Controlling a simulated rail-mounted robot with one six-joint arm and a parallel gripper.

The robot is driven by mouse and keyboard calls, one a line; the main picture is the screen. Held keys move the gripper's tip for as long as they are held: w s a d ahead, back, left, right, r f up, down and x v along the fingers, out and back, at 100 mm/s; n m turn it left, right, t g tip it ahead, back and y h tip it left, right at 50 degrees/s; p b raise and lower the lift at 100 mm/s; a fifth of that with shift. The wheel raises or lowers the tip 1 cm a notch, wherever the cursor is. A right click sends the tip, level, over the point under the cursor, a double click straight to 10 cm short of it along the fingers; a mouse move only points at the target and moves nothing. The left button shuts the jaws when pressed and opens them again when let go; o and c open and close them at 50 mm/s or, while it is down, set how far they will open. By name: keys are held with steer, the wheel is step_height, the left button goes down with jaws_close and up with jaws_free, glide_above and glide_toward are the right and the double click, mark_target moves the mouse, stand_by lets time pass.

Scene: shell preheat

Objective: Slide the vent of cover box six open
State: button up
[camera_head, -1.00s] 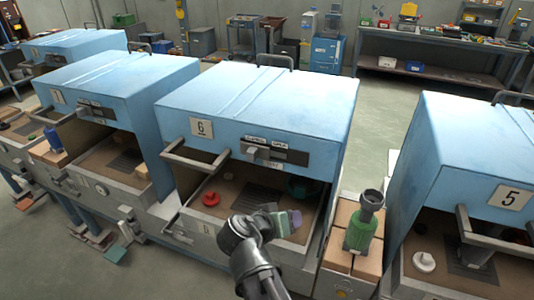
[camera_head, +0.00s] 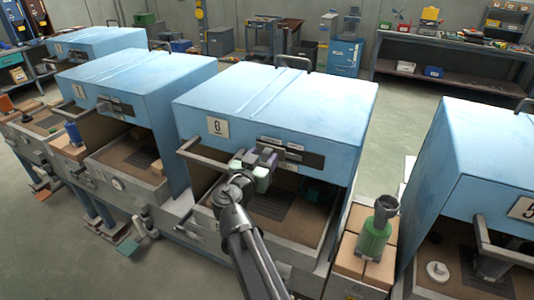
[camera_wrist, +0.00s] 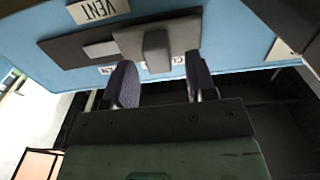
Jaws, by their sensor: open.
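Cover box six (camera_head: 270,100) is the blue hood with the "6" plate, in the middle of the head view. Its vent is a dark slot (camera_head: 312,160) in the front face. In the wrist view, upside down, the grey vent slider (camera_wrist: 130,37) with its protruding knob (camera_wrist: 156,50) sits toward the right of the slot, near a partly hidden label starting with "C". My gripper (camera_wrist: 160,72) is open, one finger on either side of the knob in the picture. I cannot tell whether the fingertips touch it. In the head view my gripper (camera_head: 262,162) hides the slider.
A bar handle (camera_head: 200,158) juts from the box front left of my gripper. The open tray (camera_head: 305,240) lies below. A green cylinder with a dark top (camera_head: 374,235) stands on blocks to the right, before cover box five (camera_head: 480,180). More blue boxes stand left.

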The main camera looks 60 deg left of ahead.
steer(key=x, duration=0.2)
steer(key=shift+w+a, duration=0.2)
steer(key=shift+w, duration=0.05)
jaws_close()
